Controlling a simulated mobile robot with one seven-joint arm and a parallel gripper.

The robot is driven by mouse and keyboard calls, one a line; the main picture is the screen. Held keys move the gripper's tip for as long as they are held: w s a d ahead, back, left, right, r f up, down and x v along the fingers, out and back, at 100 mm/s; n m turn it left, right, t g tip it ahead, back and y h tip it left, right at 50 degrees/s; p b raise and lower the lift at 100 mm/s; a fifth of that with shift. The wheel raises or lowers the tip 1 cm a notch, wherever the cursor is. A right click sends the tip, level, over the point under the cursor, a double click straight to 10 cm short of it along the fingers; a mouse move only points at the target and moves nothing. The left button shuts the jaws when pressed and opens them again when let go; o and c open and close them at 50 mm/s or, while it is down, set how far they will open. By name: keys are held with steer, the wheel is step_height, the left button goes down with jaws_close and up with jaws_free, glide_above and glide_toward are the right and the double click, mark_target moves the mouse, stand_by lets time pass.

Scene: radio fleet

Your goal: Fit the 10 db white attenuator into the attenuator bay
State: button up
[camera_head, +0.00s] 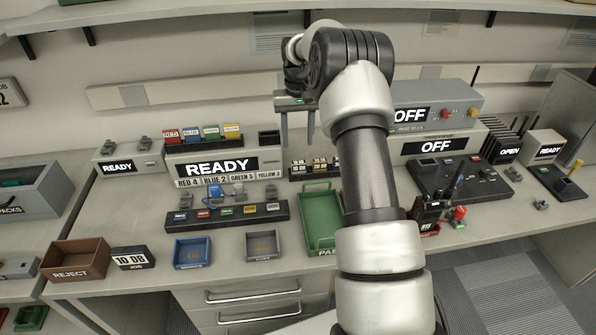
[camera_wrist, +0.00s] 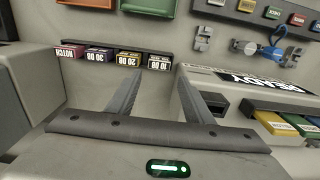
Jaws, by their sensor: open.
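The 10 db white attenuator (camera_wrist: 160,63) stands at the right end of a dark rack in the wrist view, with a white label. It also shows at the left end of the rack in the head view (camera_head: 298,165). My gripper (camera_head: 298,138) is open and empty, pointing down above the rack. In the wrist view its fingertips (camera_wrist: 157,77) appear on either side of the attenuator's column, apart from it. A dark open slot (camera_wrist: 215,103) beside the READY unit, also in the head view (camera_head: 268,136), may be the attenuator bay; its label is not readable.
The 20 DB block (camera_wrist: 129,59), 30 DB block (camera_wrist: 99,55) and NOTCH block (camera_wrist: 68,51) share the rack. The READY unit (camera_head: 205,170) carries coloured blocks close by. A green tray (camera_head: 318,222) stands in front; my arm hides part of the bench.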

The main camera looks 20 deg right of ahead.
mark_target(298, 162)
step_height(298, 162, down, 9)
steer(key=shift+s+r, duration=0.1)
stand_by(0.4)
steer(key=shift+c, duration=0.4)
steer(key=c, duration=0.7)
steer(key=shift+c, duration=0.3)
steer(key=shift+r, duration=0.1)
step_height(298, 162, up, 9)
steer(key=s+a+r+p, duration=0.2)
steer(key=s+a+p, duration=0.1)
steer(key=s, duration=0.4)
steer(key=s+a+r+n+p, duration=0.1)
steer(key=s+a+p, duration=0.2)
steer(key=s+a, duration=0.2)
steer(key=s+a+r+n+p, duration=0.1)
steer(key=s+a+r+p, duration=0.1)
steer(key=s+a, duration=0.3)
steer(key=s+p, duration=0.1)
steer(key=s, duration=0.2)
steer(key=shift+s+r, duration=0.3)
steer(key=shift+r, duration=0.05)
